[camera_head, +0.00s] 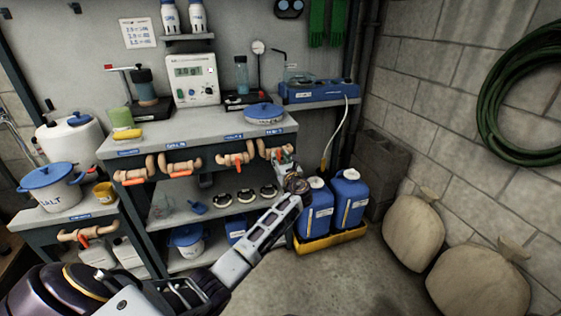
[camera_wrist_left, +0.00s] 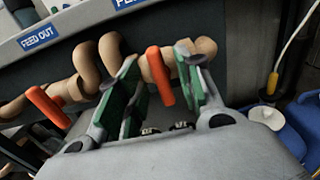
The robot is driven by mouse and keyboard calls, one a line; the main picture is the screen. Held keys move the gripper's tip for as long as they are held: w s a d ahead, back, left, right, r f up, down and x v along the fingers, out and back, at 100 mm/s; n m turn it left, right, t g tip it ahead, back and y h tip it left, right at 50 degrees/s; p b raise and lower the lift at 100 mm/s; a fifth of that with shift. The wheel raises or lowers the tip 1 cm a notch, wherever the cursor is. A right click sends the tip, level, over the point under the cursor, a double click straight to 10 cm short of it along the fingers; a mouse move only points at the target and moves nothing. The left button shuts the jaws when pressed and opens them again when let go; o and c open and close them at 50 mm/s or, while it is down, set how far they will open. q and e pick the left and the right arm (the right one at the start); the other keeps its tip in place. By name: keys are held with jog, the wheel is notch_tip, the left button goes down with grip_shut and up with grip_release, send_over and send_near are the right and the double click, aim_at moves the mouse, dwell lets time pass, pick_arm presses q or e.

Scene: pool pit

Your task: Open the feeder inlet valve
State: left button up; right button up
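The feeder inlet valve is the tan pipe fitting (camera_head: 265,147) at the right end of the bench's front edge. It also shows in the left wrist view (camera_wrist_left: 202,47), below a partly cut-off blue label. Its orange lever (camera_wrist_left: 160,76) hangs down at a slight tilt. My left gripper (camera_head: 284,165) is at this valve in the head view. In the left wrist view the green-padded fingers (camera_wrist_left: 160,95) are apart, one on each side of the lever, with gaps visible. The pipe behind is partly hidden by the fingers. My right gripper is not in view.
A similar valve with an orange lever (camera_wrist_left: 48,106) sits left, near the "FEED OUT" label (camera_wrist_left: 40,37). More such valves line the bench (camera_head: 215,128). Blue jugs (camera_head: 350,197) stand in a yellow tray (camera_head: 330,240) below right. Sacks (camera_head: 412,232) lie by the wall.

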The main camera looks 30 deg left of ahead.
pick_arm(q)
jog(key=shift+c, duration=0.3)
grip_shut()
